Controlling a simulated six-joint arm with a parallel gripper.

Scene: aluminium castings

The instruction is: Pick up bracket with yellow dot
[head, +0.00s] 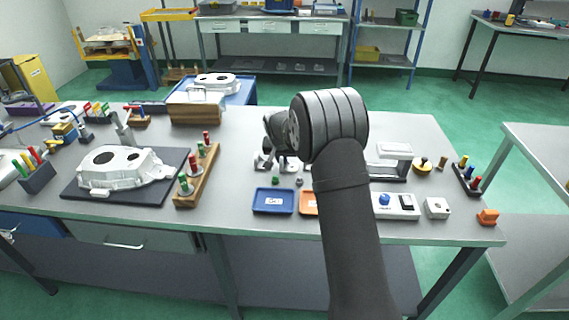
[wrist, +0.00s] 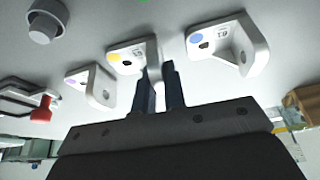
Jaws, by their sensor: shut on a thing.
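The bracket with the yellow dot (wrist: 125,54) is the middle one of three pale angle brackets in the wrist view. My gripper (wrist: 159,80) is shut on its upright flange, with one dark finger on each side. The bracket with a purple dot (wrist: 82,78) is to its left and the bracket with a blue dot (wrist: 222,42) to its right; both stand apart from my fingers. In the head view my arm hides most of the bracket area and the fingers. I cannot tell whether the held bracket touches the table.
A blue tray (head: 273,201) and an orange tray (head: 309,203) lie at the table's front. A white switch box (head: 395,206) is right of my arm. A wooden rack with pegs (head: 197,178) and a large casting (head: 120,167) on a dark mat (head: 75,189) are left.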

